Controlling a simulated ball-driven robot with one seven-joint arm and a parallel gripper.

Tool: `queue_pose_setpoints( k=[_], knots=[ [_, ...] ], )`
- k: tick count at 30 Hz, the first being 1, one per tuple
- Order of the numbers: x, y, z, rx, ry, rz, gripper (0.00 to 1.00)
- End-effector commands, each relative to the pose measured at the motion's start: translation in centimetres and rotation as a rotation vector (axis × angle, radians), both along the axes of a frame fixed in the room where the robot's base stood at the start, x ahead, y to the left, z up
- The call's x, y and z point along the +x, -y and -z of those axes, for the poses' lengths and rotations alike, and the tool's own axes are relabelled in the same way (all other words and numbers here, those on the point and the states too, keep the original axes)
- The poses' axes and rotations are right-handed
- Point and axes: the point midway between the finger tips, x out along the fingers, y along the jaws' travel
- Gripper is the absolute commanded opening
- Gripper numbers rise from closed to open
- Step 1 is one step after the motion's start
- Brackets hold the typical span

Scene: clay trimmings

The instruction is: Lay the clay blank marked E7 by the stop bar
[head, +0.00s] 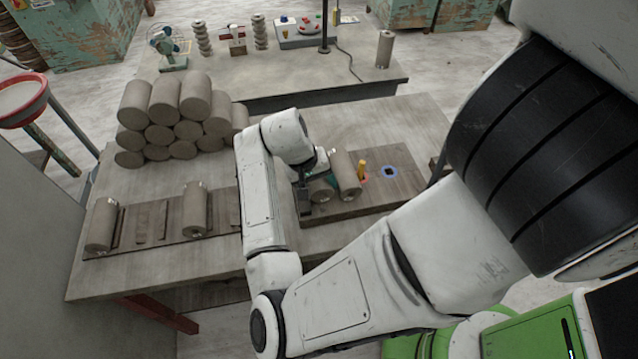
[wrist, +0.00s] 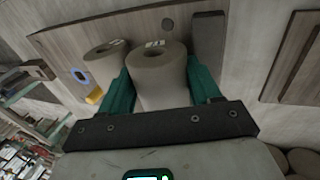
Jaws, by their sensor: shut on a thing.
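My gripper (wrist: 160,88) has its teal fingers shut on a clay blank (wrist: 160,75), a grey-brown cylinder with a small label too blurred to read. In the head view the held blank (head: 320,190) shows only in part beside my gripper (head: 318,178), low over or on the wooden board (head: 350,208). A second blank (head: 345,173) lies close on the other side.
A yellow peg (head: 362,170) and a blue-ringed dark spot (head: 389,172) are on the board's right part. Several blanks are stacked (head: 165,115) at the back left. A left rack board (head: 160,222) holds two blanks, (head: 102,223) and (head: 195,208), between slats.

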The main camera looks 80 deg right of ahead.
Motion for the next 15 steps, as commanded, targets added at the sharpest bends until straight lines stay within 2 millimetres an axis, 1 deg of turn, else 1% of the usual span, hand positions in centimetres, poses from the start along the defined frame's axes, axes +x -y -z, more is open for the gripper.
queue_pose_setpoints(
  k=[1, 9, 10, 15],
  knots=[
    [-0.52, 0.01, 2.05, 0.021, 0.0, 0.006, 0.07],
    [-0.55, 0.02, 2.17, 0.02, 0.0, 0.008, 0.07],
    [-0.55, 0.02, 2.18, 0.02, 0.0, 0.008, 0.64],
    [-0.55, 0.01, 2.27, 0.022, 0.001, 0.008, 0.8]
  ],
)
